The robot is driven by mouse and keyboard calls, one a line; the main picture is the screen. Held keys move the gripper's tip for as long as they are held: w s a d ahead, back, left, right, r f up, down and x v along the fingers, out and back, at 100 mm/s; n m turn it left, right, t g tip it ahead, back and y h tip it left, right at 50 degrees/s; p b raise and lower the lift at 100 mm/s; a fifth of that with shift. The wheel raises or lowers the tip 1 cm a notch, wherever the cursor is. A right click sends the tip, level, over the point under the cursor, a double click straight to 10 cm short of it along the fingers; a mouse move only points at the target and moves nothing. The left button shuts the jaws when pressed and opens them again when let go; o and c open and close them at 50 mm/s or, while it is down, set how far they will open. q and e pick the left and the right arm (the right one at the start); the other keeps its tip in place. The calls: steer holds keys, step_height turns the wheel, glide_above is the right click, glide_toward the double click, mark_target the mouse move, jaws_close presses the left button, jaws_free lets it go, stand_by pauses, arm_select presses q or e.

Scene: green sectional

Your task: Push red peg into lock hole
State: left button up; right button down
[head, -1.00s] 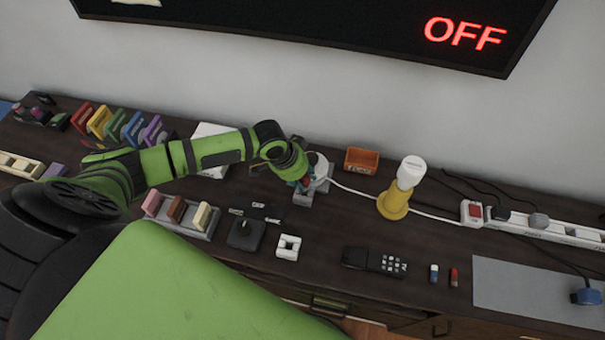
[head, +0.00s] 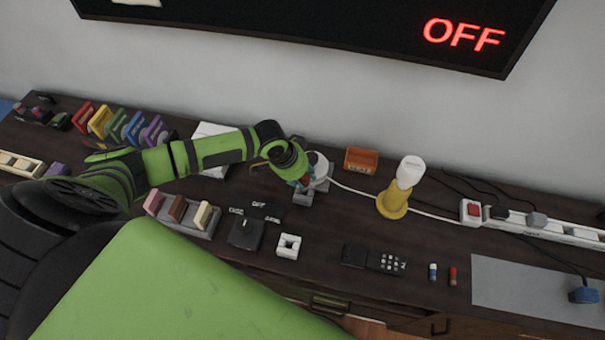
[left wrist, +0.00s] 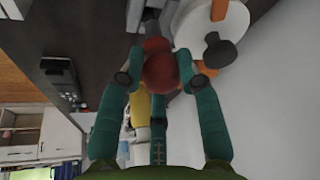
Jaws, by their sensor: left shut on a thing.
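My left gripper (head: 303,181) is over a small grey fixture (head: 313,196) near the back of the dark table, and the arm hides part of it. In the left wrist view, the teal fingers of my left gripper (left wrist: 160,80) are shut around a rounded red peg (left wrist: 158,63). The peg's far end points at a grey part, and I cannot tell how deep it sits in any hole. A white round piece (head: 318,165) is beside the fingers; it also shows in the left wrist view (left wrist: 195,35). My right gripper is not in view.
An orange tray (head: 361,161) and a yellow lamp-like stand (head: 394,203) are to the right, with a white cable running past. A white square block (head: 288,246) and a black switch box (head: 246,234) lie in front. A power strip (head: 540,225) is at far right.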

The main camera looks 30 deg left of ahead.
arm_select(q)
steer(key=shift+f+b, duration=1.35)
steer(key=shift+f, duration=0.95)
steer(key=o, duration=1.2)
steer(key=shift+r, duration=0.1)
steer(key=v, duration=1.2)
